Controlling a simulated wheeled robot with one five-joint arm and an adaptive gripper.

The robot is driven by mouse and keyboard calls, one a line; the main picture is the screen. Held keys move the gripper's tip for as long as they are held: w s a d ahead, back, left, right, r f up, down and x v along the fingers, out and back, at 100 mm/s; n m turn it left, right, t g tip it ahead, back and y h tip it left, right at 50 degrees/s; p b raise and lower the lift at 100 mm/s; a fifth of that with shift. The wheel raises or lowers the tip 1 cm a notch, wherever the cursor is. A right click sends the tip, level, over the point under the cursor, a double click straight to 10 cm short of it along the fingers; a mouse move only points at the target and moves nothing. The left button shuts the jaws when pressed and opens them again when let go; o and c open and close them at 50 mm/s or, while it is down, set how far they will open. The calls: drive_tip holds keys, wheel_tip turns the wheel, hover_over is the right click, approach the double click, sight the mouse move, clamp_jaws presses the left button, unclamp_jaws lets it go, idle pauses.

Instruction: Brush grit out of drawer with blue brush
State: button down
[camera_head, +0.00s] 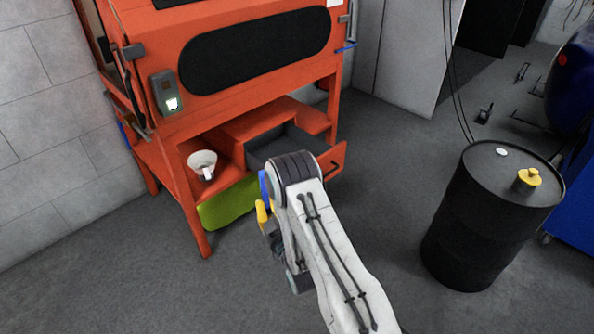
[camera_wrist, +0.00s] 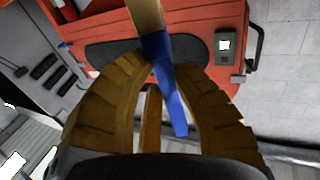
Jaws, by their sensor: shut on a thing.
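The orange cabinet's open drawer (camera_head: 335,160) shows in the head view, with a dark grey inside. My arm hides part of it, and I cannot make out any grit. My gripper (camera_wrist: 168,70), with brown fingers, is shut on the blue brush (camera_wrist: 172,95) in the wrist view. The brush's blue part passes between the fingers, and a tan part sticks out past the fingertips. In the head view, blue of the brush (camera_head: 264,185) and a yellow finger of my gripper (camera_head: 262,212) show left of my arm, in front of the cabinet near the drawer.
A white bowl-like container (camera_head: 202,163) stands on the cabinet's lower shelf, left of the drawer. A green panel (camera_head: 228,205) is below the shelf. A black barrel (camera_head: 485,220) with a yellow cap stands on the right. Grey floor is clear between barrel and cabinet.

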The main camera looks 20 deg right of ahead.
sight(270, 208)
drive_tip(key=shift+r, duration=0.15)
wheel_tip(270, 208, up, 18)
drive_tip(key=p, duration=1.8)
drive_tip(key=shift+d, duration=0.1)
